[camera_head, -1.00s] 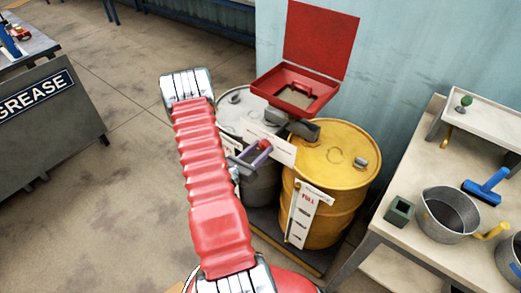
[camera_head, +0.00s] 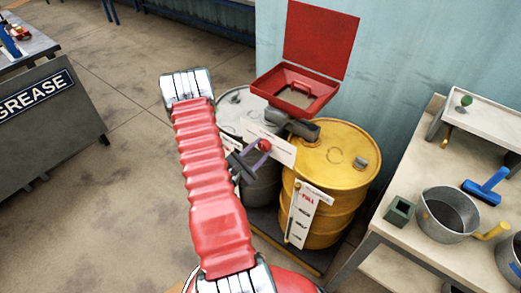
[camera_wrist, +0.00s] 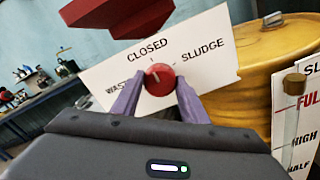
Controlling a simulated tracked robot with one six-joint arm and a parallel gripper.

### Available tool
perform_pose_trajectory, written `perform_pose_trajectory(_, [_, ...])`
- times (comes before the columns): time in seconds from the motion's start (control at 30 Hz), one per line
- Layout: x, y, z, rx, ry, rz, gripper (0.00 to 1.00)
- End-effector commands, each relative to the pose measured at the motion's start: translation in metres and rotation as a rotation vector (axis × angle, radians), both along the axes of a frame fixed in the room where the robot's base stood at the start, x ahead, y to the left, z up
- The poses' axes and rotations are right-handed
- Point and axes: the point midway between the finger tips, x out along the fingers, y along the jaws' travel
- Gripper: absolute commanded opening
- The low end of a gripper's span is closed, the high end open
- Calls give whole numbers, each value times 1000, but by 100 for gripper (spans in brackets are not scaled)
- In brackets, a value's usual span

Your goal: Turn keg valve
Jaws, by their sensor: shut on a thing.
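The red valve knob (camera_wrist: 159,79) sits on a white sign (camera_wrist: 105,75) lettered CLOSED at the top, SLUDGE at the right and a partly hidden WAS... at the left. A small pale mark shows on the knob; I cannot tell exactly where it points. My gripper (camera_wrist: 160,88) has its purple fingers on either side of the knob, shut on it. In the head view the knob (camera_head: 264,145) is in front of the kegs, and my arm hides part of the grey keg (camera_head: 232,108). The yellow keg (camera_head: 343,168) stands to its right.
A red open-lidded funnel box (camera_head: 296,92) is above the kegs. A level gauge (camera_head: 301,215) marked FULL hangs before the yellow keg. A workbench (camera_head: 395,232) with a metal pot (camera_head: 447,212) is at right. A GREASE cabinet (camera_head: 45,130) is at left, with open floor between.

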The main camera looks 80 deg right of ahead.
Motion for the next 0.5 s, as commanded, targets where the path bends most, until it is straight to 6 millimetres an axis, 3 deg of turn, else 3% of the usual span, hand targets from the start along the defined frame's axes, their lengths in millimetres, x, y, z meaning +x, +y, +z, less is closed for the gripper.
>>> perform_pose_trajectory(0.47, [-1,1,-2,-2,-14,-1,17])
perform_pose_trajectory(0.5, [-1,1,-2,-2,-14,-1,43])
